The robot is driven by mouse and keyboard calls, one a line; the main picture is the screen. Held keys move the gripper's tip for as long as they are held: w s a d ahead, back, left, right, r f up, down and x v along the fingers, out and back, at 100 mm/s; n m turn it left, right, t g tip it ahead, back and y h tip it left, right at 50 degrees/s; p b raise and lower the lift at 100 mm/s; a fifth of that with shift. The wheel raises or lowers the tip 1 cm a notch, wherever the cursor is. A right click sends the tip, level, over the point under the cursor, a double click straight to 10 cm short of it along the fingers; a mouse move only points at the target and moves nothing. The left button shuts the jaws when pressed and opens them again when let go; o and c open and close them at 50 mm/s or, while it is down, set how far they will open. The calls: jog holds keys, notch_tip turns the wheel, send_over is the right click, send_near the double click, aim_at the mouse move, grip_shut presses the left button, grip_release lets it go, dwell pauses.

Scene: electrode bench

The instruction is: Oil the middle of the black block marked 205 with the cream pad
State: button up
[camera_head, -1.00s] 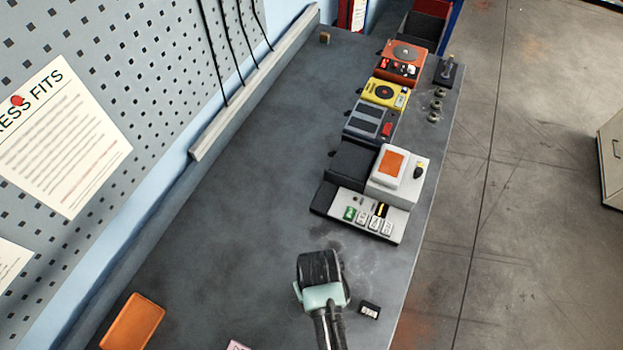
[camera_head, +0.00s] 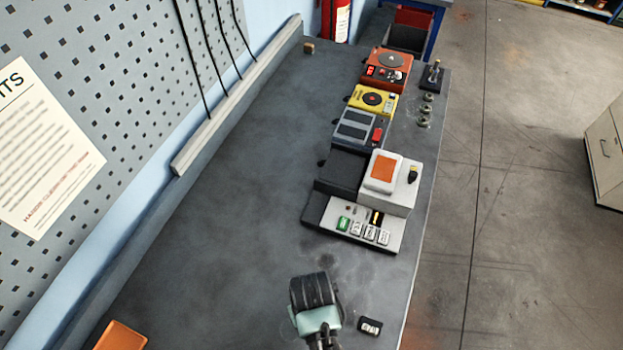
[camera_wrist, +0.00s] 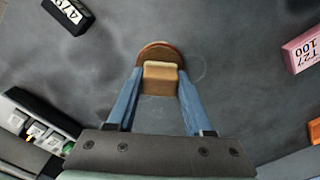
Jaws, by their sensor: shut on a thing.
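My gripper (camera_wrist: 160,78) is shut on a cream pad (camera_wrist: 161,70), with a brown rounded part showing just beyond it. Whether the pad touches the bench I cannot tell. In the head view my gripper (camera_head: 318,325) is seen from above and its fingertips and the pad are hidden. A black block (camera_wrist: 68,14) with a white label lies apart from the pad at the upper left of the wrist view. Its label looks like 479, partly cut off. It also lies right of my gripper in the head view (camera_head: 369,327). No block marked 205 is legible.
A pink block (camera_wrist: 303,50) marked T27 100 lies at the right of the wrist view. A grey panel with buttons (camera_head: 352,228) and a white box (camera_head: 400,195) stand beyond my gripper. An orange tray (camera_head: 121,337) is at lower left. The bench middle (camera_head: 240,190) is clear.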

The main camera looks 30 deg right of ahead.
jog(key=shift+f+b, duration=0.3)
jog(key=shift+f, duration=0.25)
dwell(0.7)
jog(key=shift+s+f, duration=0.1)
dwell(1.3)
notch_tip(320, 180, up, 7)
jog(key=p, duration=0.8)
dwell(0.8)
jog(key=w+a+n+b, duration=0.1)
jog(key=w+a+b, duration=0.8)
jog(key=b, duration=0.5)
jog(key=shift+a+f+b, duration=0.15)
jog(key=shift+a+b, duration=0.1)
jog(key=shift+b, duration=0.15)
